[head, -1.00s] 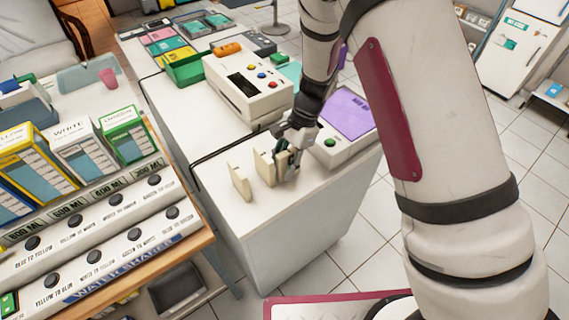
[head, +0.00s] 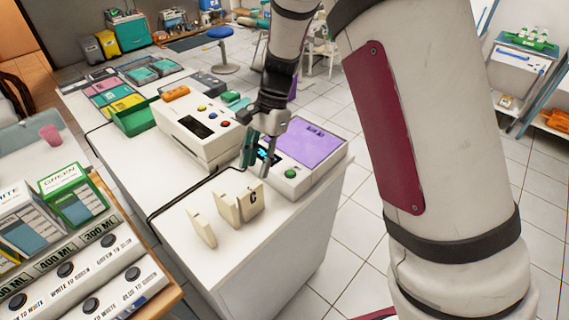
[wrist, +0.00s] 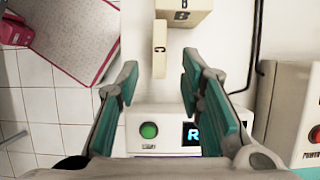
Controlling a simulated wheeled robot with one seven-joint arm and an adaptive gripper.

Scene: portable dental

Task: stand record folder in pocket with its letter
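Several cream upright pieces stand in a row on the white counter. The one lettered C (head: 252,198) is at the right end, beside a wider piece (head: 227,208); a separate piece (head: 200,228) stands at left. In the wrist view the thin C piece (wrist: 160,48) stands at the edge of the wider block lettered B (wrist: 184,18). I cannot tell folder from pocket for certain, nor whether C sits inside a pocket. My gripper (head: 256,165) is above the counter behind the pieces. In the wrist view my gripper (wrist: 160,84) is open, its teal pads apart with nothing between them.
A purple-topped device (head: 308,147) with a green button stands behind my gripper. A white machine with coloured buttons (head: 195,130) is to the left, with a green tray (head: 133,118) beyond. A water sharing panel (head: 80,270) is at the left front. The counter's front is clear.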

